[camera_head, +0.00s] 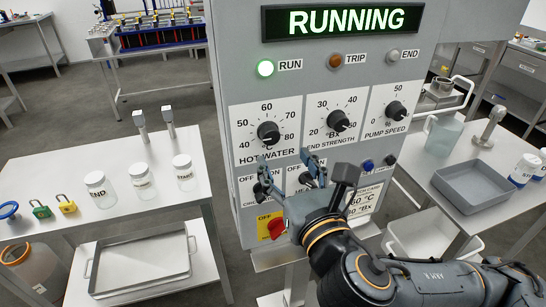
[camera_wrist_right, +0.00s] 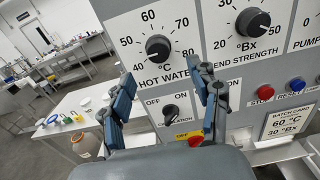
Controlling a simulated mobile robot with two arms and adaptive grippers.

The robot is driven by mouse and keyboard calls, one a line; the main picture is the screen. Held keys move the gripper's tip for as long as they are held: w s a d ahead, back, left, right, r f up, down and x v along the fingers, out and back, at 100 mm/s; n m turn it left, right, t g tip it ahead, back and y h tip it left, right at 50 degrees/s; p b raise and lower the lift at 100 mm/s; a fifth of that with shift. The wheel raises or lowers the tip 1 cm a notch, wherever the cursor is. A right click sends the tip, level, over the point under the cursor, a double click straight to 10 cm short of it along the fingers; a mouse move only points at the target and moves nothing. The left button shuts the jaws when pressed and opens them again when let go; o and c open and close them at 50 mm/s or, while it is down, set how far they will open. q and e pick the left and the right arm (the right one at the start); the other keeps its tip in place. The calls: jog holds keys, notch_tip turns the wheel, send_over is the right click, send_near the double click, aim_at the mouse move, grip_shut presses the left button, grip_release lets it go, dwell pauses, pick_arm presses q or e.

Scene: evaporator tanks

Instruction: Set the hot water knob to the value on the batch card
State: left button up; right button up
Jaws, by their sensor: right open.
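The black hot water knob (camera_head: 268,132) sits on the panel's left dial, marked 40 to 80 °C. It also shows in the wrist view (camera_wrist_right: 158,47), where its pointer seems to face the low end near 40; the exact reading is hard to tell. The batch card (camera_wrist_right: 287,122), low on the panel's right, reads 60 °C and 30 °Bx; my right arm partly covers it in the head view. My right gripper (camera_head: 290,172) is open and empty, below the knob and apart from it. In the wrist view its fingers (camera_wrist_right: 163,75) stand spread below the dial. My left gripper is not in view.
The end strength knob (camera_head: 339,121) and pump speed knob (camera_head: 396,110) are beside it. A circulation switch (camera_wrist_right: 171,112) and red knob (camera_wrist_right: 195,139) lie below. The display (camera_head: 345,20) reads RUNNING, with the green RUN lamp (camera_head: 265,68) lit. Side tables hold jars and a tray (camera_head: 474,186).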

aim_at(272, 139)
jog(key=b+x, duration=0.1)
jog(key=x, duration=0.4)
jog(key=shift+w+a+r+b, duration=0.1)
jog(key=shift+w+a+b, duration=0.1)
jog(key=shift+w+b, duration=0.2)
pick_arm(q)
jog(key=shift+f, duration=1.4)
pick_arm(e)
jog(key=shift+w+a, duration=0.2)
jog(key=shift+w, duration=0.4)
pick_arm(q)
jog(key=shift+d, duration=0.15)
pick_arm(e)
jog(key=c, duration=1.2)
